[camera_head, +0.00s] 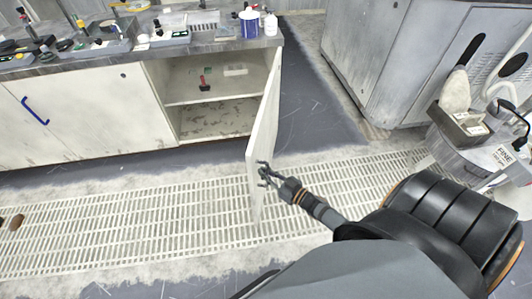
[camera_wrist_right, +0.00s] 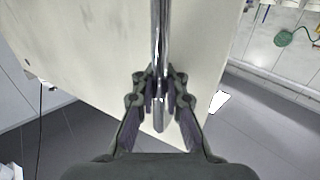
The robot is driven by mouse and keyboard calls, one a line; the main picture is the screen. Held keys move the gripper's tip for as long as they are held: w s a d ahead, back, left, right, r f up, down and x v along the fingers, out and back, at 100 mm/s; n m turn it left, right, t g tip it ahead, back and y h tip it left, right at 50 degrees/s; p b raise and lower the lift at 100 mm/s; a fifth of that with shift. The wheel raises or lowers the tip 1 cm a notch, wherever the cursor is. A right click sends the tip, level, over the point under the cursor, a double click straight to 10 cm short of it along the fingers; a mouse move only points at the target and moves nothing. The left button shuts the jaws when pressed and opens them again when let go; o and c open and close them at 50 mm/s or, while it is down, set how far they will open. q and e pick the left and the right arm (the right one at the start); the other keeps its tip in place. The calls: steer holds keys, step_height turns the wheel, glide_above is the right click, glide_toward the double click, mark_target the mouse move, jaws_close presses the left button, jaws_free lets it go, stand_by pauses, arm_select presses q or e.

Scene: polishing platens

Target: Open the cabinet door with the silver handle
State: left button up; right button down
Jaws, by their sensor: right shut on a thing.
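The cabinet door (camera_head: 263,140) is white and stands swung wide open, seen nearly edge-on in the head view. Behind it the cabinet inside (camera_head: 210,88) is exposed, with a shelf and a small red item. My right gripper (camera_head: 265,174) is at the door's outer face near its free edge. In the right wrist view the silver handle (camera_wrist_right: 160,50) runs down between the fingers of my right gripper (camera_wrist_right: 159,100), which is shut on it. The door's white face (camera_wrist_right: 100,50) lies behind the handle. My left gripper is not in view.
A neighbouring closed door with a blue handle (camera_head: 34,110) is at the left. The countertop (camera_head: 75,62) holds several tools and trays. A grey machine cabinet (camera_head: 385,60) stands at the right. The grated floor (camera_head: 130,215) in front is mostly clear.

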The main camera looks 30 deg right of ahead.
steer(key=shift+s+f, duration=0.25)
steer(key=shift+s, duration=0.15)
steer(key=c, duration=1.8)
jaws_free()
steer(key=o, duration=0.4)
steer(key=shift+s+a+r, duration=0.1)
steer(key=shift+r, duration=0.1)
steer(key=v, duration=1.1)
steer(key=shift+s+d, duration=0.3)
